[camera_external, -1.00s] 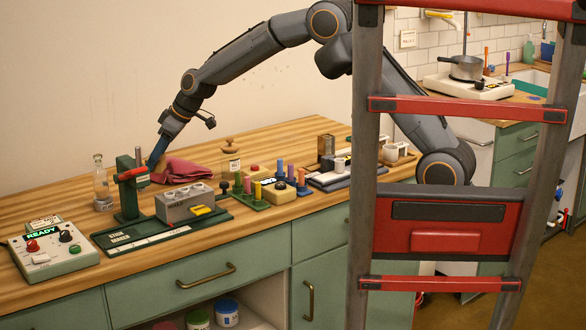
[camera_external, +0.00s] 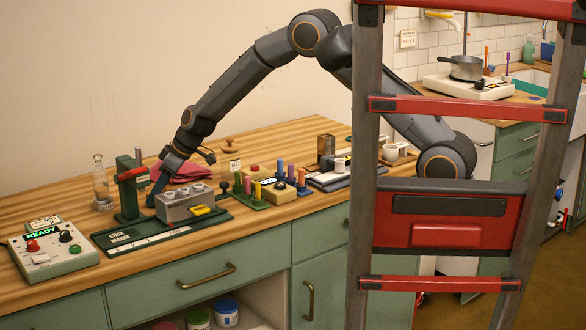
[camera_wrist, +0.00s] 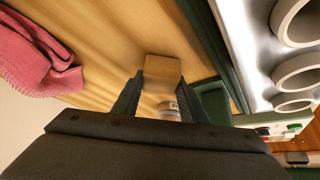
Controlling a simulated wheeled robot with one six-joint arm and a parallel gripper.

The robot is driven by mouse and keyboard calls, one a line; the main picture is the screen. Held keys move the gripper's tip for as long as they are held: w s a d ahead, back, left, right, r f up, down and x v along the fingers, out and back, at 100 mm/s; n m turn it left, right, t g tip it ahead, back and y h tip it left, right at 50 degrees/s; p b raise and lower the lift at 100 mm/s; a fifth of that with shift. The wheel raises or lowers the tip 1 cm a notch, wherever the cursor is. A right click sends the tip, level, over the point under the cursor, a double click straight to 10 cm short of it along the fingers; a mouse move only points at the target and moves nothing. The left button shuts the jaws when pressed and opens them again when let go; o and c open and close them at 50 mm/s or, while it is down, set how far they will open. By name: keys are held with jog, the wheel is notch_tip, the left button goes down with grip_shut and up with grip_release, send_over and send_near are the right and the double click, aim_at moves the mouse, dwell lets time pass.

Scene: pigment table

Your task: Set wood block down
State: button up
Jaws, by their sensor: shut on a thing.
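My gripper (camera_wrist: 160,90) is shut on the wood block (camera_wrist: 162,67), a small light-brown block with rounded corners held between the two fingertips in the wrist view. In the external view my gripper (camera_external: 154,196) is low behind the grey block with round holes (camera_external: 185,204), to the right of the green press (camera_external: 129,188). The wood block is hidden there. I cannot tell whether it touches the table (camera_external: 48,202).
A crumpled pink cloth (camera_external: 190,171) lies behind my gripper. The holed grey block stands close in front. A glass bottle (camera_external: 101,188) stands left of the press. A control box (camera_external: 52,250) reads READY. Bare wood lies around the cloth.

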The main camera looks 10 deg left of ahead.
jog(key=shift+f, duration=0.2)
jog(key=o, duration=1.1)
jog(key=shift+c, duration=0.2)
jog(key=shift+r, duration=0.15)
jog(key=shift+r, duration=0.2)
jog(key=b+v, duration=0.2)
jog(key=v, duration=0.9)
jog(key=shift+d+r, duration=0.3)
